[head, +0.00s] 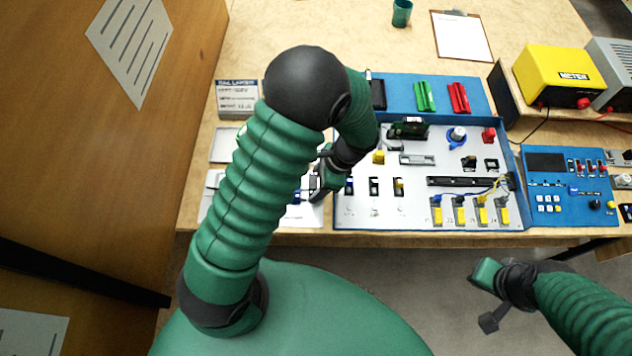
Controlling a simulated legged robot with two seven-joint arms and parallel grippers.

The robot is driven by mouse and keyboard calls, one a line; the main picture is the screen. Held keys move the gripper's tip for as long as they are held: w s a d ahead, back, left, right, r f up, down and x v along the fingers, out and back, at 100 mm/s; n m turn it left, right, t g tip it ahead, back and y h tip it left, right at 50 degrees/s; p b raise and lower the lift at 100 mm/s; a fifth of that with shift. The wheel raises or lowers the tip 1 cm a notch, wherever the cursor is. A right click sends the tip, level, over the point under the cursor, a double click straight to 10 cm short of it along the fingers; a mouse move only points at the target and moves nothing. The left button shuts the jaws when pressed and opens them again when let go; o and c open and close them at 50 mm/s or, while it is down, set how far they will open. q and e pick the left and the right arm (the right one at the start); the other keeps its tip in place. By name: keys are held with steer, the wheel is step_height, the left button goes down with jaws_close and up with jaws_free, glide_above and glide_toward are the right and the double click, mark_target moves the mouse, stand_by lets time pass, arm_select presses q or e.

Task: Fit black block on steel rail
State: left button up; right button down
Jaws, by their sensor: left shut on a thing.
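The short steel rail (417,160) lies on the grey panel, right of my left arm. A black block (378,95) stands on the blue strip behind the panel, partly hidden by my left arm. My left gripper (314,190) is low at the panel's left edge, over a pale tray. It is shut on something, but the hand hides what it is. A small blue and dark piece (297,197) shows beside its fingers.
Green (425,97) and red (458,98) blocks stand on the blue strip. A green circuit board (408,128), a blue knob (456,138) and a long black rail (463,182) crowd the panel. A blue control box (560,206) and yellow meter (554,76) stand at right.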

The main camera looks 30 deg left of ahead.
arm_select(q)
steer(key=shift+d, duration=0.1)
steer(key=shift+p, duration=0.3)
steer(key=shift+f, duration=0.2)
steer(key=shift+f+b, duration=0.3)
steer(key=shift+f, duration=0.2)
steer(key=shift+d+p, duration=0.1)
steer(key=shift+p, duration=0.2)
stand_by(0.5)
steer(key=shift+f, duration=0.4)
stand_by(0.6)
steer(key=o, duration=1.8)
